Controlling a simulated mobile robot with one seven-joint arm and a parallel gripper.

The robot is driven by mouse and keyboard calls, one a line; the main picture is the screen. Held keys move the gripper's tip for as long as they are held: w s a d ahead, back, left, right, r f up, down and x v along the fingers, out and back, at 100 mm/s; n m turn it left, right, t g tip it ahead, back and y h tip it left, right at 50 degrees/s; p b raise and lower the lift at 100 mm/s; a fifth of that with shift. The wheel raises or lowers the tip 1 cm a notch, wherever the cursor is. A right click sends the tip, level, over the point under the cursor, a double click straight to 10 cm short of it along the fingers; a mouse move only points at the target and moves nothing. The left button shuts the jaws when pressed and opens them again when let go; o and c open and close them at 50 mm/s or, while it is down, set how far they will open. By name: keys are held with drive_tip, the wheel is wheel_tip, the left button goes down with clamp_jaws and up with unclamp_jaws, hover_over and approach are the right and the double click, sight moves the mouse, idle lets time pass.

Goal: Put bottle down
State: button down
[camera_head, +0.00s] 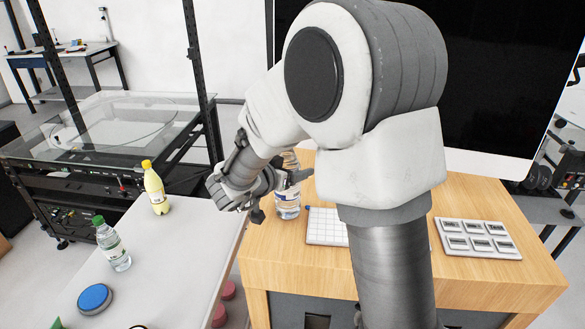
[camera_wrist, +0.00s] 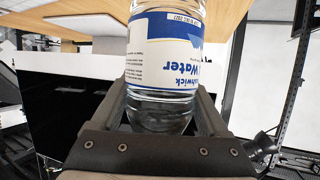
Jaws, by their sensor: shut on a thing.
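A clear water bottle with a blue and white label (camera_head: 288,206) is between the fingers of my gripper (camera_head: 277,192), over the left part of the wooden table (camera_head: 275,262). The wrist view shows the bottle (camera_wrist: 163,60) close up, with a finger of my gripper (camera_wrist: 161,112) on each side of it. The gripper is shut on it. In the head view the bottle looks about upright, and my arm and fingers hide part of it. I cannot tell whether its base touches the wooden top.
A white grid tray (camera_head: 326,228) and a white panel with several small blocks (camera_head: 478,239) lie on the wooden table. On the white table (camera_head: 165,262) stand a yellow bottle (camera_head: 156,188) and a green-capped bottle (camera_head: 112,246), with a blue disc (camera_head: 95,298) nearby. A dark screen (camera_head: 490,85) stands behind.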

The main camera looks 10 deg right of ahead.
unclamp_jaws()
drive_tip(key=shift+f, duration=0.15)
